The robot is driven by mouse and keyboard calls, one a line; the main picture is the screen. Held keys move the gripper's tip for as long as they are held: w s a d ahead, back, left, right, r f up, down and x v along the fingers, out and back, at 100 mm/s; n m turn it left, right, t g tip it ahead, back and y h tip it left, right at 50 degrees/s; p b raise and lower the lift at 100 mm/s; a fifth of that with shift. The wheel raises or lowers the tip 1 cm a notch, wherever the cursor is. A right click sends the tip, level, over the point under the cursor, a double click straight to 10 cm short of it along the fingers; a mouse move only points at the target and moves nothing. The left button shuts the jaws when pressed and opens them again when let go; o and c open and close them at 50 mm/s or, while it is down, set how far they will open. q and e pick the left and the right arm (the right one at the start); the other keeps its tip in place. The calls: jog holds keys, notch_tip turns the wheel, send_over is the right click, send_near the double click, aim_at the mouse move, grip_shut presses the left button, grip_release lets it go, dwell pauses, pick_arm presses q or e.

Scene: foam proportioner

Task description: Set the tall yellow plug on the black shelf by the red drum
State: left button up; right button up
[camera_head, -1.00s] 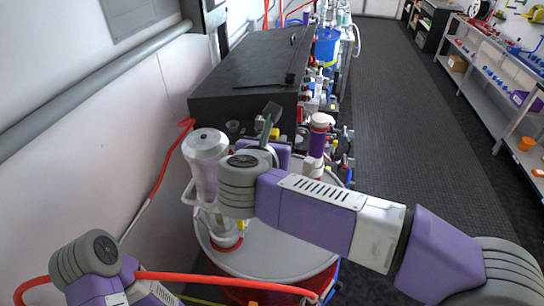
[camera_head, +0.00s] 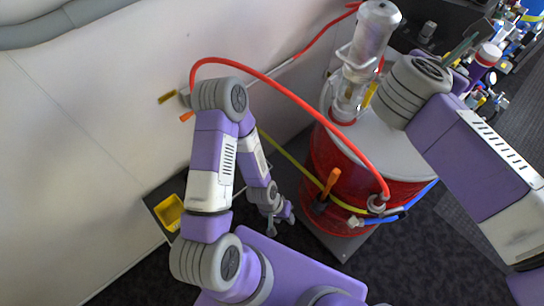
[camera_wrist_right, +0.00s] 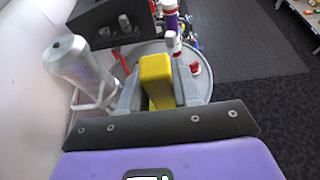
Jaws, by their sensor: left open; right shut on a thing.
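The tall yellow plug (camera_wrist_right: 156,80) is between the fingers of my right gripper (camera_wrist_right: 158,98), which is shut on it, above the lid of the red drum. In the head view the wrist of my right arm hides that gripper. The red drum (camera_head: 335,160) stands at the centre right with a pale lid. A small black shelf (camera_head: 152,199) is at the wall, left of the drum, with a yellow open holder (camera_head: 169,212) on it. My left gripper (camera_head: 282,216) is open and low, between the shelf and the drum.
A clear cylinder with a handle (camera_head: 370,45) stands on the drum lid. Yellow and blue hoses (camera_head: 405,212) join near the drum's front. Dark floor shows around the drum.

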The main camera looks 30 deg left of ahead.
jog(key=w+d+f+n+y, duration=0.1)
jog(key=w+d+f, duration=0.1)
jog(key=f, duration=0.6)
jog(key=w+d+f+n+y, duration=0.1)
jog(key=w+d+f+y, duration=0.1)
jog(key=f, duration=0.7)
jog(key=w+d+f+n+y, duration=0.1)
jog(key=w+d+f, duration=0.3)
jog(key=f, duration=0.5)
jog(key=shift+w+f+n+t+y, duration=0.15)
jog(key=shift+f+n+t+y, duration=0.1)
jog(key=shift+n+t+y, duration=0.25)
